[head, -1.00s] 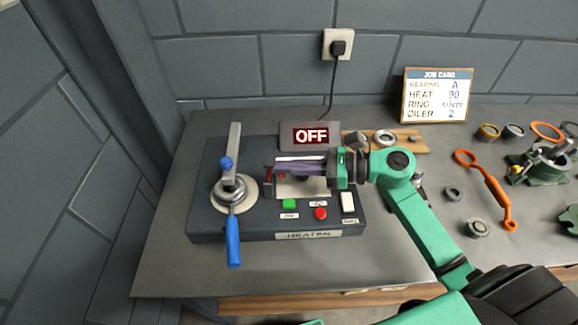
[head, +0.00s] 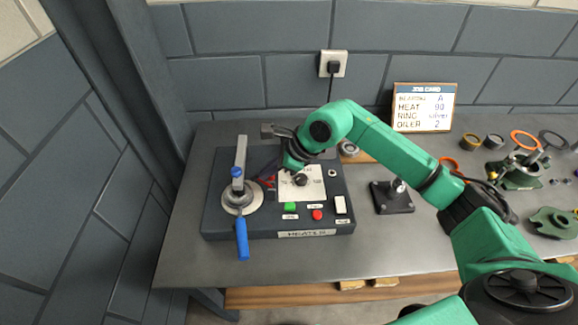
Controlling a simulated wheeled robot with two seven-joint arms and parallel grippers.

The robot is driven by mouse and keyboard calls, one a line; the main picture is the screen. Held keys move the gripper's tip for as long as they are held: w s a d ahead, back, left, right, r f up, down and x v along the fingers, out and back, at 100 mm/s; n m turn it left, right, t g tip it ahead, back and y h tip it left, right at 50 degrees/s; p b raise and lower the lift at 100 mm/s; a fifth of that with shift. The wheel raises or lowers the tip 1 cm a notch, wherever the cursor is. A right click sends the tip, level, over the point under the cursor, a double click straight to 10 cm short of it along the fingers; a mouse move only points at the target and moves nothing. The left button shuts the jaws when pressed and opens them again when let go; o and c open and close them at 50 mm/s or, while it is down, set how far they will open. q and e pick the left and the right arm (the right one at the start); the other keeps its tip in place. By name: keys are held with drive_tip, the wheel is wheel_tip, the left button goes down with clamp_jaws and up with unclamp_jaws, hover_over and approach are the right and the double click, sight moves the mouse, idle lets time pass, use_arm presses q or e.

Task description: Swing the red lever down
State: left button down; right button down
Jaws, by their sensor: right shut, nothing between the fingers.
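The heater (head: 225,222) is a dark box on the bench. It carries a round silver fitting (head: 240,197) with an upright grey bar (head: 240,156) and a blue handle (head: 242,240) pointing toward the front. A small red piece (head: 269,182) shows right of that fitting, partly hidden by my right gripper; I cannot tell whether it is the red lever. My right gripper (head: 262,176) is shut with nothing in it, pointing down and left over the heater by the red piece. Whether they touch is unclear. My left gripper is not in view.
The heater's top has a white dial panel (head: 312,190), a green button (head: 290,207), a red button (head: 317,214) and a white switch (head: 340,205). A black base (head: 385,200) stands to its right. The job card (head: 423,107) stands behind. My right arm crosses above the bench.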

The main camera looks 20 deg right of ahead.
sight(252, 179)
drive_tip(key=shift+w+a+r+g+h, duration=0.1)
drive_tip(key=shift+a+g+h, duration=0.2)
drive_tip(key=shift+a+h, duration=0.55)
drive_tip(key=shift+w+a+f+h, duration=0.1)
drive_tip(key=shift+f+h, duration=0.15)
drive_tip(key=shift+h, duration=0.3)
drive_tip(key=shift+a+f+h+b, duration=0.2)
drive_tip(key=shift+f+h+b, duration=0.05)
drive_tip(key=shift+h+b, duration=0.1)
drive_tip(key=shift+w+a+f+g+b, duration=0.25)
drive_tip(key=shift+a+f+b, duration=0.25)
drive_tip(key=shift+a+b, duration=0.35)
drive_tip(key=shift+w+a+f+n+g+h+b, duration=0.15)
drive_tip(key=shift+a+n+g+h+b, duration=0.2)
drive_tip(key=shift+h, duration=0.3)
drive_tip(key=shift+d, duration=0.1)
